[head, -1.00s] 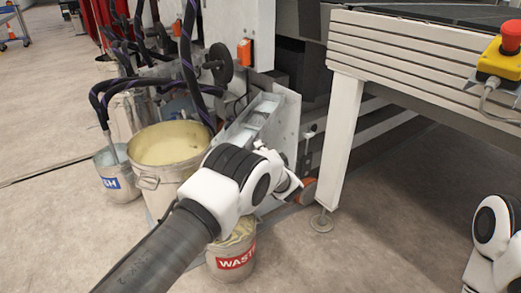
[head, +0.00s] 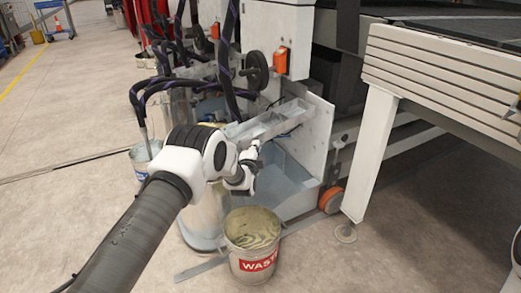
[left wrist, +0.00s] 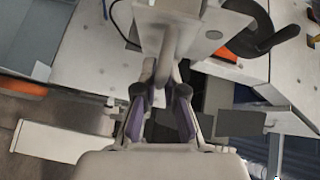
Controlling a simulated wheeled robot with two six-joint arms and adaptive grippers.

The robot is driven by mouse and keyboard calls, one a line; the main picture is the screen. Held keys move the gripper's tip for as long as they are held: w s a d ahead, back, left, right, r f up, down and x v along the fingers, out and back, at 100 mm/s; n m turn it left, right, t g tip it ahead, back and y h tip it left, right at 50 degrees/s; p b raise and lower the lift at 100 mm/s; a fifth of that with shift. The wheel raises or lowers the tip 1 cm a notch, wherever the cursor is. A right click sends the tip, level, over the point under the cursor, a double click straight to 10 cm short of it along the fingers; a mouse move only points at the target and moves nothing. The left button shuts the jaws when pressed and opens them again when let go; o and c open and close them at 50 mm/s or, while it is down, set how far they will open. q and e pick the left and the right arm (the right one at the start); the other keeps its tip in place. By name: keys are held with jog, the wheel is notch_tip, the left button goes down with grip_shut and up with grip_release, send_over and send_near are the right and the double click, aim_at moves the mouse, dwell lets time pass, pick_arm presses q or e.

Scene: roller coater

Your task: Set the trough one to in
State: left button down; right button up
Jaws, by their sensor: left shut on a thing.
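The trough (head: 268,122) is a long grey channel sloping beside the white side plate (head: 318,130) of the coater. I cannot tell whether it is trough one. My left gripper (head: 253,152) is at its near end, just below it. In the left wrist view the left gripper (left wrist: 161,96) is shut around a grey stem-like part (left wrist: 164,72) under the pale trough end (left wrist: 178,30). The arm and fingers hide part of this contact in the head view. My right gripper is out of view.
A WASTE bucket (head: 254,262) stands on the floor below my left gripper. A grey tray (head: 285,185) sits beneath the trough. A large drum is partly hidden behind my arm. A handwheel (head: 257,70) and orange box (head: 280,60) are above. Floor at lower right is clear.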

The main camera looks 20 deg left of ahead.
pick_arm(q)
jog(key=shift+d, duration=0.1)
jog(key=c, duration=1.2)
grip_release()
jog(key=shift+c, duration=0.2)
